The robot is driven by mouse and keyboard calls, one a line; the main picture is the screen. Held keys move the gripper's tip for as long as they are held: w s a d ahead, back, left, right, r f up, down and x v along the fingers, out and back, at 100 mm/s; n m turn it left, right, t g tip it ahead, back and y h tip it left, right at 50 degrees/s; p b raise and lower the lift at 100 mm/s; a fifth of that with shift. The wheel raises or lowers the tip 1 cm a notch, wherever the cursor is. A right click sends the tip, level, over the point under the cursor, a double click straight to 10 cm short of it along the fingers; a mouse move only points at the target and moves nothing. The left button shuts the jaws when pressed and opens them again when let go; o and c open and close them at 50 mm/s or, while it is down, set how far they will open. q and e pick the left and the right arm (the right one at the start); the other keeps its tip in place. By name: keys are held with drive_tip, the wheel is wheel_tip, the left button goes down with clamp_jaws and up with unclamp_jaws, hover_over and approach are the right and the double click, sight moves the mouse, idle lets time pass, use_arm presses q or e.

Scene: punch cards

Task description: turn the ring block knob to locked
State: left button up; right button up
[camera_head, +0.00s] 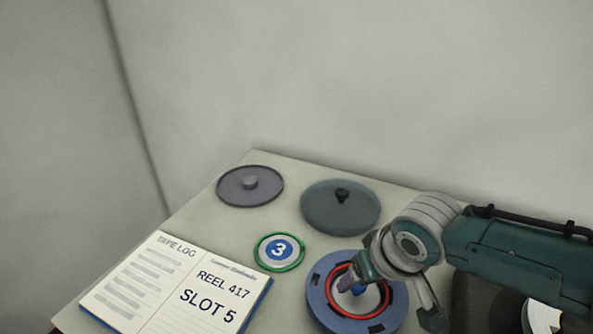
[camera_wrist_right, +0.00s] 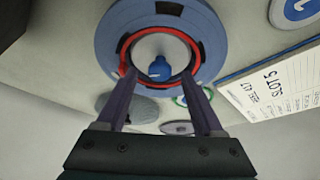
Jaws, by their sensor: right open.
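A round blue reel (camera_head: 320,302) with dark notches and a red ring (camera_wrist_right: 131,45) around its pale hub lies on the table, partly hidden by my right arm in the head view. It fills the top of the right wrist view (camera_wrist_right: 112,40). A small blue knob (camera_wrist_right: 160,68) stands at the middle of the hub. My right gripper (camera_wrist_right: 160,74) is open, its two fingers reaching toward the hub with the knob between them in the picture. No contact with the knob is visible. My left gripper is out of view.
An open tape log (camera_head: 205,285) reads "REEL 417 SLOT 5". A green-rimmed disc marked 3 (camera_head: 279,251) lies left of the reel. Two knobbed grey discs, a left one (camera_head: 237,190) and a right one (camera_head: 330,212), lie behind. A dark reel (camera_head: 500,315) sits at right under my arm.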

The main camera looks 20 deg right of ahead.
drive_tip(key=p+v, duration=0.3)
drive_tip(key=v, duration=0.6)
drive_tip(key=shift+p, duration=0.4)
